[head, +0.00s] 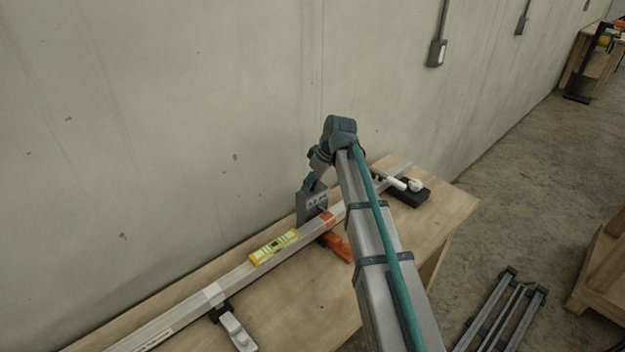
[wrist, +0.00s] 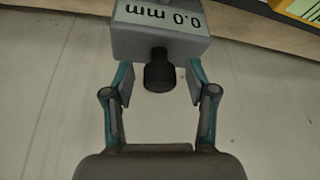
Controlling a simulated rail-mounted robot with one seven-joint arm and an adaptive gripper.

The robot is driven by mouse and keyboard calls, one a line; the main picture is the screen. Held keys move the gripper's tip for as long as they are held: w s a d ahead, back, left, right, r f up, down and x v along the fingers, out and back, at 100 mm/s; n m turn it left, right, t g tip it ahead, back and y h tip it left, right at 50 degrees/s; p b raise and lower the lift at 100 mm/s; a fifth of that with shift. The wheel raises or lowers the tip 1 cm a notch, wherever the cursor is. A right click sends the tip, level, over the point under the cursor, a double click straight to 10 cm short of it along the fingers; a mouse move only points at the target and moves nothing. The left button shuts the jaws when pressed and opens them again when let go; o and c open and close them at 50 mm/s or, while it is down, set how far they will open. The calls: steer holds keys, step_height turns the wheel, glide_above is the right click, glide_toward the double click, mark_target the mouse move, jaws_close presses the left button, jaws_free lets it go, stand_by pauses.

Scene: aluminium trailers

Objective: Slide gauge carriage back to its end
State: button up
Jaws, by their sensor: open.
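The gauge carriage (head: 311,204) is a grey box at the aluminium beam (head: 190,306) on the bench, near the wall. In the wrist view the carriage (wrist: 160,42) fills the top middle, its display reading 0.0 mm upside down, with a dark round knob (wrist: 158,72) on it. My gripper (wrist: 158,84) is open, one finger on each side of the knob, with gaps visible between fingers and knob. In the head view my gripper (head: 309,183) is small, at the top of the carriage, and partly hidden by my arm.
A yellow level (head: 273,247) lies along the beam left of the carriage. An orange clamp (head: 338,246) and a grey clamp (head: 236,333) stick out from the beam's front. A black block (head: 408,195) with white items sits at the bench's right end. The wall stands close behind.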

jaws_close()
stand_by(0.3)
